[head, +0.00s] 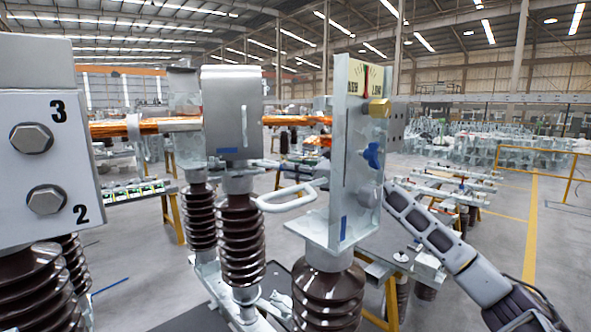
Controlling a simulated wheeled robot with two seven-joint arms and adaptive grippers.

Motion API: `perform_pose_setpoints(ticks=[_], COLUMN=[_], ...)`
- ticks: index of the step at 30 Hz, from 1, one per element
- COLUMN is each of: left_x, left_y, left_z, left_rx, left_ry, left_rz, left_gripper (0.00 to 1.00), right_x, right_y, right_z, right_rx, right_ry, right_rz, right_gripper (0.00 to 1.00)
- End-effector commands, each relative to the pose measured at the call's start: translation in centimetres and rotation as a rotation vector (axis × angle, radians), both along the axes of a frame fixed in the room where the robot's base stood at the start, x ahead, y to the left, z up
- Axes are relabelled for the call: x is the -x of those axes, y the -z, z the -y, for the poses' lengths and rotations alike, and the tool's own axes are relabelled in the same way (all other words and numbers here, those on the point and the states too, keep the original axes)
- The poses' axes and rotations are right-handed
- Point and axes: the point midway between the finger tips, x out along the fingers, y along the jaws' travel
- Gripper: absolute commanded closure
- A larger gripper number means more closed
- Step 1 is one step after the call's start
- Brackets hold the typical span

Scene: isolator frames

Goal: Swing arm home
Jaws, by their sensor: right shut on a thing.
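A copper-coloured swing arm (109,129) runs roughly level from the left, passes behind a grey metal housing (232,110), and shows again near the upright white plate (345,200). A white loop handle (290,197) sticks out left of that plate. The plate carries a yellow scale with a red pointer (366,80), a brass knob (379,108) and a blue part (373,154). My right gripper (392,190) comes in from the lower right, its tip at the plate's right edge. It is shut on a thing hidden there. My left gripper is not in view.
Brown ribbed insulators (240,240) stand under the housing and plate. A white block (35,130) with bolts marked 3 and 2 fills the near left. Work tables with parts stand behind. A yellow rail (535,150) is far right; the floor before it is clear.

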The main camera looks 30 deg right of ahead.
Motion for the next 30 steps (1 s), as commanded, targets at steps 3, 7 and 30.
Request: perform_pose_setpoints(ticks=[3, 7, 30], left_x=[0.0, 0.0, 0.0], left_y=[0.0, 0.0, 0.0], left_z=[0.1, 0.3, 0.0], left_rx=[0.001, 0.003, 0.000], left_ry=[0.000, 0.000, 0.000], left_rz=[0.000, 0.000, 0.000], left_gripper=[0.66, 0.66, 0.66], right_x=[0.1, 0.1, 1.2], right_y=[0.2, 0.2, 0.2], right_z=[-0.4, -0.4, 0.7], right_rx=[0.001, 0.000, -0.002], right_ry=[-0.010, -0.010, -0.003], right_rz=[-0.004, -0.005, -0.003], right_gripper=[1.00, 1.00, 0.58])
